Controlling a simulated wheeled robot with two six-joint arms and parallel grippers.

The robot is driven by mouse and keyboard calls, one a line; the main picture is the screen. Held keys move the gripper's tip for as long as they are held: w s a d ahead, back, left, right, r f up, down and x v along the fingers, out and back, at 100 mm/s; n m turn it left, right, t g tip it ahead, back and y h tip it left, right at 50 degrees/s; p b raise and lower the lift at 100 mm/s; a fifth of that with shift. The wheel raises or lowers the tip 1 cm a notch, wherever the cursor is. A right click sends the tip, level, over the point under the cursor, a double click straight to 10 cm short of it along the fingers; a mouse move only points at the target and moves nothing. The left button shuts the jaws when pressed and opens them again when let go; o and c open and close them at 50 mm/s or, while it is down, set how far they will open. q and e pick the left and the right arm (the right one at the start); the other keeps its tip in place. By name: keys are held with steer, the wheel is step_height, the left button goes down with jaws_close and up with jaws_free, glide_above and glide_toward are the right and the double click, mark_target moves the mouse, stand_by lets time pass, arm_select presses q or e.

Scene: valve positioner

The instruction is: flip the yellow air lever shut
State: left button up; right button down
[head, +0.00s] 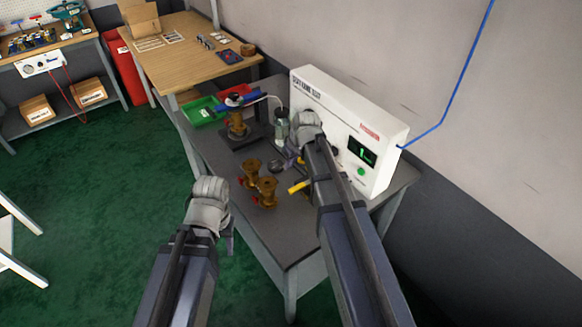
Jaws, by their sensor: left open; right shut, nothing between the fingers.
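The yellow air lever (298,187) shows on the grey bench, just left of my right forearm, which may hide part of it. It points to the lower left. My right gripper (284,160) is above the bench, in front of the white test unit (335,115) and a little beyond the lever. It looks shut and empty, apart from the lever as far as I can tell; its fingertips are small and partly hidden. My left gripper (230,238) is open and empty, left of the bench's near edge, over the floor.
Two brass valves (252,170) with red parts stand left of the lever. A blue hose (455,95) runs up the wall. The bench's front corner (285,240) is clear.

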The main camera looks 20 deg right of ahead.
mark_target(302, 186)
steer(key=b+x, duration=0.7)
steer(key=x, duration=0.1)
steer(key=shift+f, duration=0.15)
steer(key=shift+f+b, duration=0.4)
steer(key=s, duration=0.1)
steer(key=s+d, duration=0.1)
steer(key=s+r, duration=0.1)
steer(key=shift+s+d+p, duration=0.15)
steer(key=shift+s+p, duration=0.25)
steer(key=shift+f, duration=0.1)
steer(key=shift+s, duration=0.15)
